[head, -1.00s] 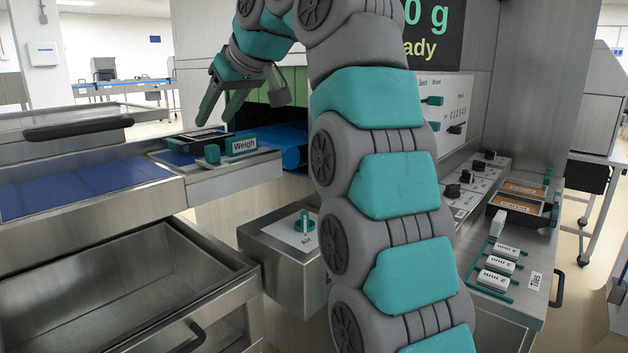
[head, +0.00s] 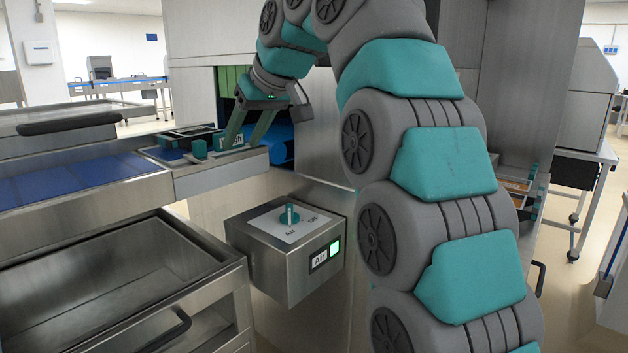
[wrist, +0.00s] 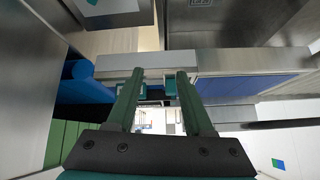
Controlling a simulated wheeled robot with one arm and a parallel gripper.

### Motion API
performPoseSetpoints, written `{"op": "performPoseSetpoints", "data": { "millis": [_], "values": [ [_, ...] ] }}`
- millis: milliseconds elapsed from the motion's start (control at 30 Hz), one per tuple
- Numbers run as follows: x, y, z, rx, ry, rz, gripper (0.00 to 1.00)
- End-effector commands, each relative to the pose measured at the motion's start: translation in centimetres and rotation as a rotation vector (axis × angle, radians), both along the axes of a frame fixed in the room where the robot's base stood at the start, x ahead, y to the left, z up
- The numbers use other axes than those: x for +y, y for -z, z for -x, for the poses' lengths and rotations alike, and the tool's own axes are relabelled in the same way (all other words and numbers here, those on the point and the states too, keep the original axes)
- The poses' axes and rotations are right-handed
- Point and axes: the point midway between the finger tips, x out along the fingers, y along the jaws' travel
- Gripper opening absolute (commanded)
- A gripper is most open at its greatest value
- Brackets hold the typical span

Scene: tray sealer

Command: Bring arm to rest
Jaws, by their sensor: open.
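My arm stretches from the lower right up over the top of the head view and bends down at its far end. My gripper (head: 241,143) is open, its two green fingers pointing down at the weigh station (head: 225,170). The fingers partly cover its labelled Weigh block, and I cannot tell whether they touch it. Nothing shows held between them. In the wrist view, my gripper (wrist: 159,75) has its fingers spread in front of the grey edge of the station, with teal blocks close to the fingertips.
A steel box (head: 285,250) with a teal Air knob (head: 289,215) and a green-lit Air lamp (head: 335,248) stands below. A blue roller (head: 281,146) and a green strip curtain (head: 231,82) are behind the gripper. A steel bin (head: 110,285) lies lower left.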

Motion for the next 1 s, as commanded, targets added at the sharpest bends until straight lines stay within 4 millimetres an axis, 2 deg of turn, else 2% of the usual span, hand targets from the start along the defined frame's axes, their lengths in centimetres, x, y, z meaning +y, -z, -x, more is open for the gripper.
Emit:
{"op": "performPoseSetpoints", "data": {
  "millis": [267,467,767,1000],
  "values": [
    [-5.8,5.8,2.7,0.155,0.138,0.056,0.52],
    [-10.3,10.9,6.1,0.265,0.243,0.105,0.52],
    [-16.8,19.4,13.7,0.429,0.39,0.188,0.52],
    [-21.4,26.6,21.7,0.56,0.498,0.258,0.52]
  ]
}}
